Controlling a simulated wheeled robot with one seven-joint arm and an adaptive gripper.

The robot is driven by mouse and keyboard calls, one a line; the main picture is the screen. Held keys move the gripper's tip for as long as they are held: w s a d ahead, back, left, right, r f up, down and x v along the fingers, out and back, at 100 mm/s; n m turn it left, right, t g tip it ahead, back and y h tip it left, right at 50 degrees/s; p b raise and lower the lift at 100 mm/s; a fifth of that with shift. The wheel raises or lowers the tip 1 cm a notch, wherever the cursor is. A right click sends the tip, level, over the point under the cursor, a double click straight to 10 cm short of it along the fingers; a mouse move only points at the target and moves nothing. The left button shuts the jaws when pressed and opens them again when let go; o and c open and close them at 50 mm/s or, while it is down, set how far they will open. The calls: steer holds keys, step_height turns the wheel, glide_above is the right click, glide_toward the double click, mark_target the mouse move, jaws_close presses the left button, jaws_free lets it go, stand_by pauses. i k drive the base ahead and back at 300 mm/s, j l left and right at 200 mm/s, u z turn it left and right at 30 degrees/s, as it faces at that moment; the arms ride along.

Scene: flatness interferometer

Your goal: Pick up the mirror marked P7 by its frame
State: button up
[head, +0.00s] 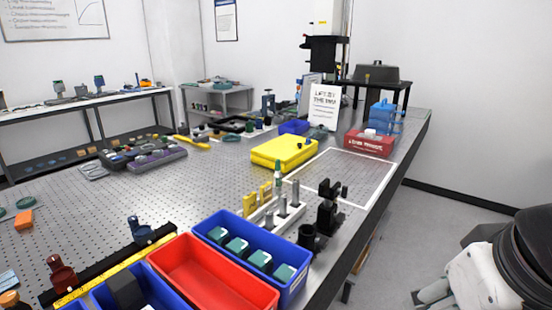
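I cannot make out a P7 mark on anything in the head view. Several teal, square-topped pieces (262,260) sit in a row in a blue bin (222,259) at the front of the perforated optical table (225,180); I cannot tell whether they are framed mirrors. A dark blue mount (140,231) and a dark red mount (62,274) stand along a black rail at the front left. Part of my arm (490,270) shows at the lower right, clear of the table. My gripper's fingertips cannot be made out.
An empty red bin (205,275) adjoins the blue bin. Black posts (327,215) and a post rack (275,210) stand behind. An outlined area (352,178) is mostly clear.

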mark_target(266, 191)
steer(key=l+u, duration=0.1)
steer(key=u, duration=0.3)
steer(key=i+l+u, duration=0.1)
steer(key=u, duration=0.3)
steer(key=i+l+u, duration=0.1)
steer(key=u, duration=0.35)
steer(key=l+u, duration=0.45)
steer(key=l, duration=0.7)
steer(key=l+u, duration=0.45)
steer(key=l, duration=0.75)
steer(key=i+l, duration=0.1)
steer(key=l, duration=0.9)
steer(key=i+l, duration=0.15)
steer(key=l, duration=0.4)
